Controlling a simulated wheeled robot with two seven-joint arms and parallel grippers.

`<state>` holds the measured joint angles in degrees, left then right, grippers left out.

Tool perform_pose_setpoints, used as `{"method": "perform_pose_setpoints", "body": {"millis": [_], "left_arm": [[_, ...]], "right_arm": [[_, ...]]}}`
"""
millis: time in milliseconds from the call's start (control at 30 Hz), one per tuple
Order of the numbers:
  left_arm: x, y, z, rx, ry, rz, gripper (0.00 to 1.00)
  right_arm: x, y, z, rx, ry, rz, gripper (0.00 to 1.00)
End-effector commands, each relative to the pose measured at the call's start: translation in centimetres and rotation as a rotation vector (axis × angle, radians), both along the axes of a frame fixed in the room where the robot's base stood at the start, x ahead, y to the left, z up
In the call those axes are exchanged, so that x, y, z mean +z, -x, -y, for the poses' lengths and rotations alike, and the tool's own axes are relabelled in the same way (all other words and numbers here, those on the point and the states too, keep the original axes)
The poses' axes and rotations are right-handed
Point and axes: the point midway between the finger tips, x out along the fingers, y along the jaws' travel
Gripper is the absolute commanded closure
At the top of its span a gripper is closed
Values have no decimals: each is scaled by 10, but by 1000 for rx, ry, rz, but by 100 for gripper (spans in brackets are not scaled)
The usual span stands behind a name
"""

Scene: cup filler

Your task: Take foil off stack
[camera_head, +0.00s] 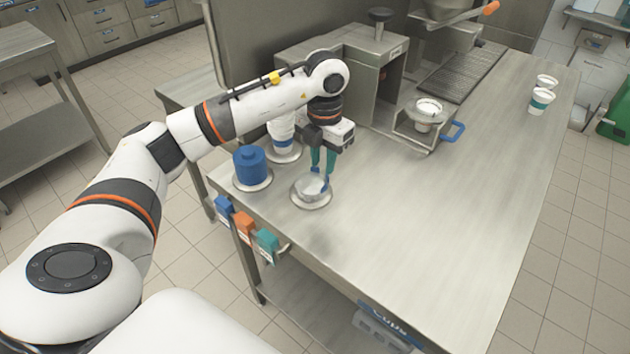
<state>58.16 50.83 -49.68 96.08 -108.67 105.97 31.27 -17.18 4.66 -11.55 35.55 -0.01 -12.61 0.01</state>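A silver foil stack (306,184) sits on a round metal holder (313,206) near the table's left front edge. My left gripper (322,181) points down over the right side of the stack. Its teal fingers with blue tips are close to the foil. I cannot tell whether the tips touch the foil or have a piece of it between them. My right gripper is not in view.
A blue lid stack (250,166) and a white cup stack (283,128) stand on round bases left of the foil. A metal cup holder with a blue handle (453,131) is at the machine (372,65). Cups (541,101) stand far right. The middle tabletop is clear.

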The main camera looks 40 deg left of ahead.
Motion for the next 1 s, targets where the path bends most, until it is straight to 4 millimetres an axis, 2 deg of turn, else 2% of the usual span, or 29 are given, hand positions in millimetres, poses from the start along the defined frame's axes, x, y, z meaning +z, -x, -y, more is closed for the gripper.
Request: {"method": "perform_pose_setpoints", "body": {"millis": [100,267,433,600,867,1000], "left_arm": [[-14,0,0,0,1,-1,72],[-24,-1,1,-2,3,-1,72],[-48,-3,3,-2,3,-3,72],[-68,-3,2,-2,2,-1,72],[-71,-4,3,-3,3,2,72],[-71,-4,3,-3,3,2,93]], "right_arm": [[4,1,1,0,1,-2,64],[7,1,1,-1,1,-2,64],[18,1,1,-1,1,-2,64],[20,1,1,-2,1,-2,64],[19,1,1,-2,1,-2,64],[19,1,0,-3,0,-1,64]]}}
